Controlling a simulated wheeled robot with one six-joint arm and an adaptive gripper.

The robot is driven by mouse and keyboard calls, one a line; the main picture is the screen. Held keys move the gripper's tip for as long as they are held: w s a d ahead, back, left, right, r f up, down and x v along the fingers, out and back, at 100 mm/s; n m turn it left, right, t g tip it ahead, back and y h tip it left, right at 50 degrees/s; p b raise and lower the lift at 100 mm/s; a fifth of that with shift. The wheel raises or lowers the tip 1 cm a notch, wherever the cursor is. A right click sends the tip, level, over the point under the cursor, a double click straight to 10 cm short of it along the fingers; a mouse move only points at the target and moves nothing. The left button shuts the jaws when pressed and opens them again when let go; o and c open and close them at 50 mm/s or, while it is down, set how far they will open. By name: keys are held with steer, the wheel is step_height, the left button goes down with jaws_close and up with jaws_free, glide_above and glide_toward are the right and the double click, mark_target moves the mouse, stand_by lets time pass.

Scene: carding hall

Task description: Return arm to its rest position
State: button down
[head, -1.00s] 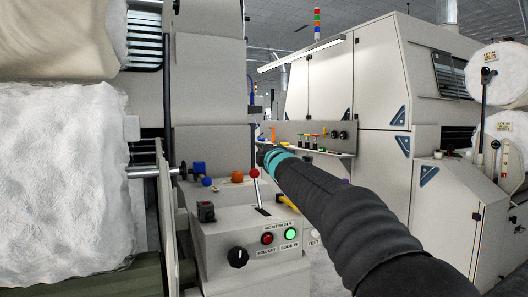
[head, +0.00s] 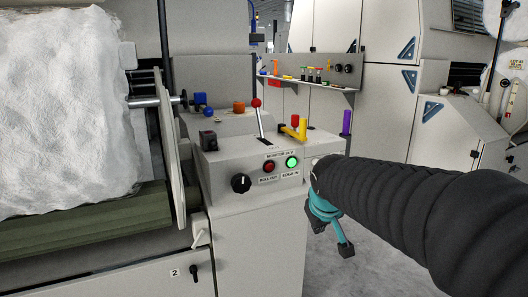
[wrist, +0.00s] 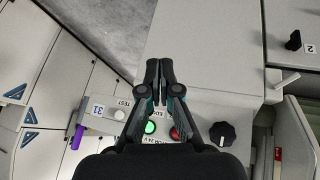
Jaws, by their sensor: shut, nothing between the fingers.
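My gripper (head: 332,238) is in the head view, at the end of my black-sleeved arm that reaches in from the right. It has teal parts and dark fingertips and hangs pointing down, just right of the grey control console (head: 248,188) in the picture. In the wrist view, my gripper (wrist: 161,80) shows its two dark fingers together, with nothing between them. The console's front buttons lie behind the fingers there. Part of the console's right end is hidden by my arm in the head view.
The console carries a red-knobbed lever (head: 258,118), a lit green button (head: 292,162), a red button (head: 268,167) and a black knob (head: 241,183). A large white fibre roll (head: 62,110) stands at left. A shelf (head: 310,83) holds small items. Bare floor (head: 365,245) shows below my arm.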

steer(key=s+d+f+m, duration=0.1)
steer(key=s+f+m, duration=0.1)
steer(key=s, duration=1)
steer(key=s+d+f+m+g, duration=0.1)
steer(key=s+f, duration=0.1)
steer(key=s, duration=1)
steer(key=shift+d+f+m+y, duration=0.3)
steer(key=shift+d+f+m, duration=0.05)
steer(key=shift+d+m, duration=0.05)
steer(key=shift+s, duration=0.1)
